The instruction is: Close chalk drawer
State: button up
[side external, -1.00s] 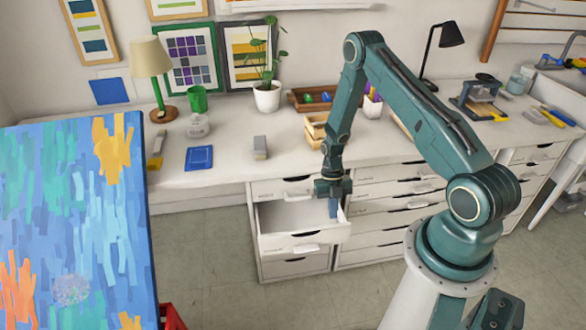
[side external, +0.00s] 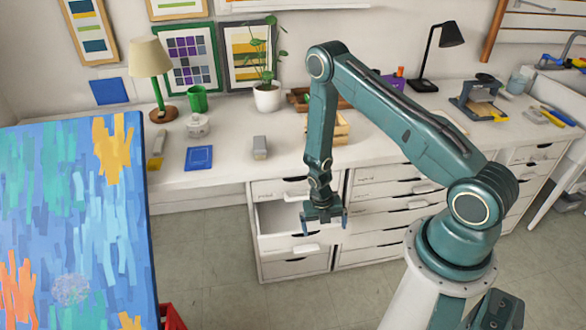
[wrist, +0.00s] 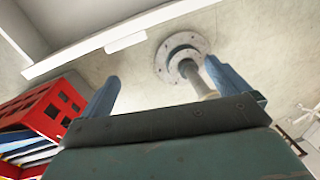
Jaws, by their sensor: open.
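One drawer (side external: 273,217), a white one in the left cabinet, stands pulled out; its inside shows no contents from here. Its front (side external: 275,243) carries a pale handle (side external: 297,248). Drawer labels are too small to read. My gripper (side external: 325,225) is open and empty, at the right part of the drawer near its front; I cannot tell if a finger touches it. In the wrist view my gripper (wrist: 165,85) shows two blue-grey fingers wide apart with nothing between them. The drawer's front edge (wrist: 80,60) and handle (wrist: 126,42) lie beyond the fingertips.
The desktop (side external: 235,165) above holds a grey block (side external: 260,147), a blue pad (side external: 199,158) and a wooden crate (side external: 340,128). A painted canvas (side external: 75,220) stands at the left front. A red crate (wrist: 45,110) is left in the wrist view. Floor before the cabinet is clear.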

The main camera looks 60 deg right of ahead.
aim_at(307, 249)
jog(key=a+n+t+h, duration=0.1)
jog(key=a+t+h, duration=0.1)
jog(key=a+t, duration=0.2)
jog(key=shift+w+a+r, duration=0.2)
jog(key=shift+w+a, duration=0.05)
jog(key=shift+a, duration=0.8)
jog(key=shift+x, duration=6.9)
jog(key=shift+w+d, duration=0.15)
jog(key=shift+w, duration=0.05)
jog(key=shift+c, duration=0.2)
